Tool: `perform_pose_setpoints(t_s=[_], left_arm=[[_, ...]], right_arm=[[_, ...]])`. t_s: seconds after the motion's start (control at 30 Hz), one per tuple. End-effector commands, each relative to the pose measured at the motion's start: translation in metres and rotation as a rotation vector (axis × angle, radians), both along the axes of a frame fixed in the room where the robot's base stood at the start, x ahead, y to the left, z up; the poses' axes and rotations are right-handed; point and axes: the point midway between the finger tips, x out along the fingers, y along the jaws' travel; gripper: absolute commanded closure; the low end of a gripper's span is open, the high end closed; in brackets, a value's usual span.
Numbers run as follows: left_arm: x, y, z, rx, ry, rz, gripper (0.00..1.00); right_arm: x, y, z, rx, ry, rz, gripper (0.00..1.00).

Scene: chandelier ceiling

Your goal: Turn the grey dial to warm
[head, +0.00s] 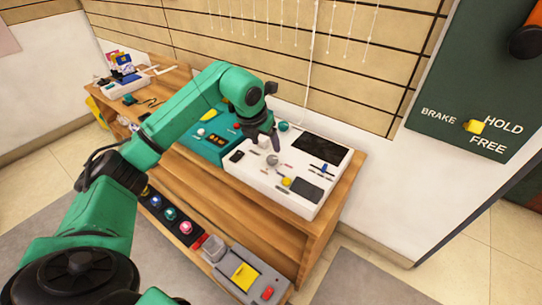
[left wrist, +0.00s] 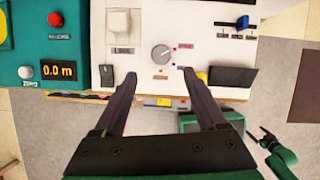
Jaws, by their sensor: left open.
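The grey dial (left wrist: 162,54) is a round knob on a white panel (left wrist: 225,50), with small red and blue marks to its right and tiny labels that I cannot read. A light line on it seems to point up and right in the left wrist view. It also shows in the head view (head: 272,160). My left gripper (left wrist: 158,79) is open and empty, its two dark fingers reaching toward the dial from below, one on each side, apart from it. In the head view the left gripper (head: 264,141) is over the panel's back part. A dark gripper, seemingly my right one (left wrist: 264,136), shows small at lower right.
The panel also has a blue slider (left wrist: 242,22), a white switch (left wrist: 119,22), a black rocker (left wrist: 106,75) and a yellow knob (head: 286,181). A teal device (head: 209,136) stands left of it on the wooden bench (head: 329,222). A lower shelf holds coloured buttons (head: 170,214).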

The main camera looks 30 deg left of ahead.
Motion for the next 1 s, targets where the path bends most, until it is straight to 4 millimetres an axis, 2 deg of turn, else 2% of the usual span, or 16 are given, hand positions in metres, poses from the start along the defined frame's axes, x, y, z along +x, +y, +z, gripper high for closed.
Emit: perform_pose_setpoints(t_s=[0.1,0.3,0.43,0.67,0.8,0.87,1.0], left_arm=[[0.012,-0.001,-0.032,-0.002,0.004,-0.002,0.26],[0.029,-0.002,-0.07,-0.005,0.0,-0.002,0.26],[0.033,-0.002,-0.079,-0.003,-0.001,-0.004,0.26],[0.033,-0.002,-0.08,-0.003,-0.001,-0.004,0.26],[0.033,-0.002,-0.08,-0.003,-0.002,-0.004,0.8],[0.033,-0.002,-0.079,-0.003,-0.002,-0.004,1.0],[0.033,-0.002,-0.079,-0.002,-0.002,-0.002,1.0]], right_arm=[[0.0,0.0,-0.002,0.0,0.0,0.001,0.0],[0.0,0.001,-0.004,0.0,0.001,0.003,0.0],[0.0,0.001,-0.004,0.0,0.001,0.003,0.0],[0.0,0.001,-0.004,0.0,0.001,0.003,0.0],[0.0,0.001,-0.004,0.0,0.001,0.003,0.0],[0.0,0.001,-0.004,0.0,0.001,0.003,0.0],[0.0,0.001,-0.004,0.001,0.0,0.003,0.0]])
